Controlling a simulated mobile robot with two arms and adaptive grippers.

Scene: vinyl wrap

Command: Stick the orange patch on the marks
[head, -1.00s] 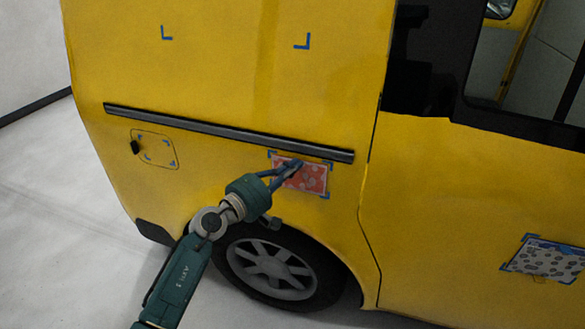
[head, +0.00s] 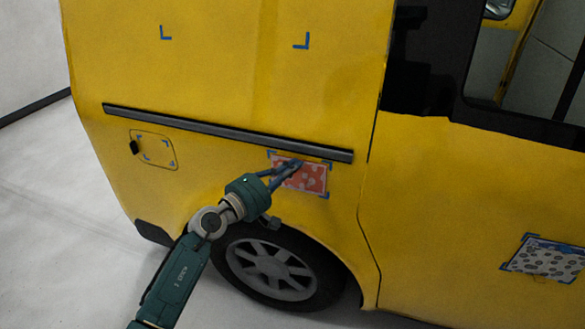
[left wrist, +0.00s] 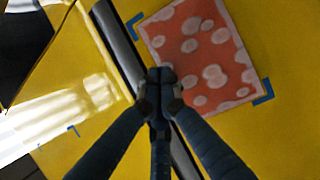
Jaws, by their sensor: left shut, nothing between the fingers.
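The orange patch (head: 312,180), with pale round spots, lies flat against the yellow van side above the wheel. Blue corner marks (head: 326,196) show at its corners in the head view. In the left wrist view the patch (left wrist: 200,60) fills the upper right, with a blue mark (left wrist: 263,92) at its right corner and another at its upper left. My left gripper (head: 297,165) is shut and empty, its fingertips over the patch's upper part. In the left wrist view the closed fingertips (left wrist: 161,80) are at the patch's edge. Whether they touch it I cannot tell. My right gripper is not in view.
A dark rail (head: 230,132) runs along the van just above the patch. The wheel (head: 270,265) is below. A grey and white patch (head: 545,259) sits within blue marks at the right. Empty blue marks (head: 301,41) are higher up, others around the fuel flap (head: 155,150).

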